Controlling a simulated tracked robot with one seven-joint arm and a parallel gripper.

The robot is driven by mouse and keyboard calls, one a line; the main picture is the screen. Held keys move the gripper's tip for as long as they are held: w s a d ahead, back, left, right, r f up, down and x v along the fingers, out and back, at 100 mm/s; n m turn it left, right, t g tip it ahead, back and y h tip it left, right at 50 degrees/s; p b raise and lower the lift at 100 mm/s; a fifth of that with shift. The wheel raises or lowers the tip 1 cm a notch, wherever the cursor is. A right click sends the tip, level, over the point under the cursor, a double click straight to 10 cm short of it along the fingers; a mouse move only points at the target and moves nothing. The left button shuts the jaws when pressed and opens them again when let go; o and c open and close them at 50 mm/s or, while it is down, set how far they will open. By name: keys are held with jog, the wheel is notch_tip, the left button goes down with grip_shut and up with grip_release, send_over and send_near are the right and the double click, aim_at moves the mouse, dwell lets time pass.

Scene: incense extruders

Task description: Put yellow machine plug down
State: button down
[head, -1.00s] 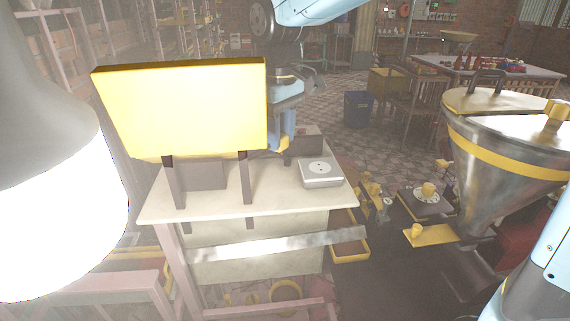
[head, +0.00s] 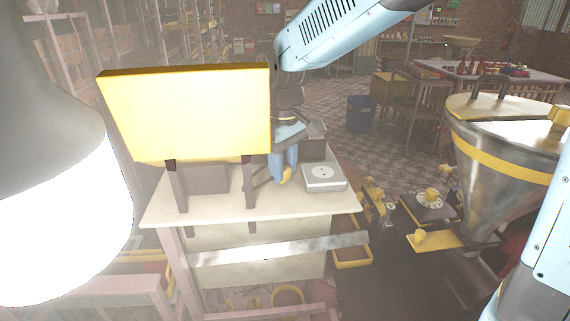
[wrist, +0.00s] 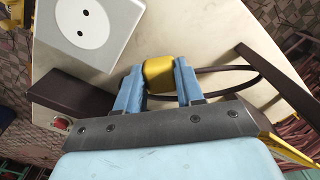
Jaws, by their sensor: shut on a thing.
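The yellow machine plug (wrist: 159,75) is held between the two blue fingers of my gripper (wrist: 158,88) in the wrist view. A dark cable loops away from it to the right. In the head view my gripper (head: 283,168) is low over the cream tabletop (head: 300,203), just left of the socket box, with a bit of the yellow plug (head: 287,174) showing. I cannot tell whether the plug touches the tabletop. The white socket box with a round two-hole outlet (head: 323,177) also shows in the wrist view (wrist: 88,25).
A large yellow panel (head: 187,113) on dark posts stands on the table, left of my gripper. A bright lamp (head: 62,190) fills the left edge. A metal hopper (head: 510,165) stands at the right. Bare tabletop lies in front of the socket box.

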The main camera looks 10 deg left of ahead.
jog(key=shift+f, duration=0.45)
jog(key=c, duration=0.7)
grip_release()
jog(key=shift+r, duration=0.1)
notch_tip(320, 180, up, 13)
